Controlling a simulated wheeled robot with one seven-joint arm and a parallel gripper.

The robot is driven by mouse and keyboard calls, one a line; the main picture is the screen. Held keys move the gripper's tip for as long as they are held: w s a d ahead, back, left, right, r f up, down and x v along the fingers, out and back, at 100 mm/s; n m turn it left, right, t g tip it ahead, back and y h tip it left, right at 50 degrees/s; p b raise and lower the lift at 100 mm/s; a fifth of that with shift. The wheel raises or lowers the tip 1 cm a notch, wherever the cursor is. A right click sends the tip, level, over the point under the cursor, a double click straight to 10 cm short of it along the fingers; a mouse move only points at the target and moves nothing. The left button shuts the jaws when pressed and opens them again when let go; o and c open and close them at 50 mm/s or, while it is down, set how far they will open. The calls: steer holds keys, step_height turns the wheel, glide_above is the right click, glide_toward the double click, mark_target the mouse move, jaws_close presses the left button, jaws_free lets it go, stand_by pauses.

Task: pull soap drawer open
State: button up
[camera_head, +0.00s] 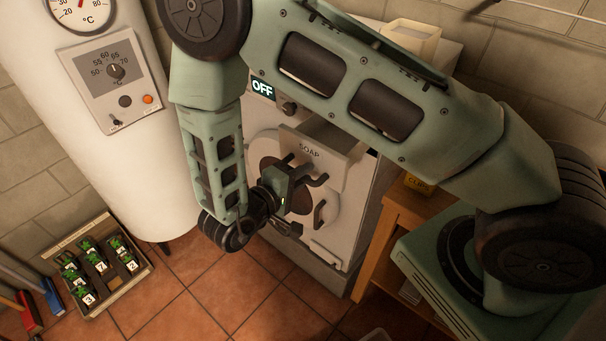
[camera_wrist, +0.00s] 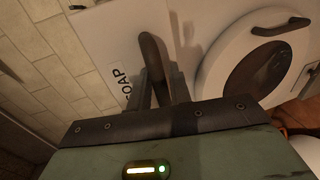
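The soap drawer (camera_head: 331,156) has a pale front marked SOAP at the upper front of the white washing machine. It stands out from the machine, with a dark gap behind its front. In the wrist view the drawer front (camera_wrist: 105,45) fills the upper middle, and its dark handle (camera_wrist: 151,55) runs between my fingers. My gripper (camera_head: 303,176) is at the drawer front, with its fingers (camera_wrist: 160,92) close on both sides of the handle and seemingly touching it. My arm hides part of the machine's top.
The machine's round door (camera_head: 345,205) is below the drawer. A white boiler (camera_head: 105,135) stands at left, with a crate of small plants (camera_head: 140,283) on the tiled floor. A wooden stand (camera_head: 371,248) is at right. Floor in front of the machine is clear.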

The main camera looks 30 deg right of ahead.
steer(key=shift+a, duration=0.1)
steer(key=b+v, duration=0.4)
steer(key=v, duration=1.3)
steer(key=shift+a, duration=0.1)
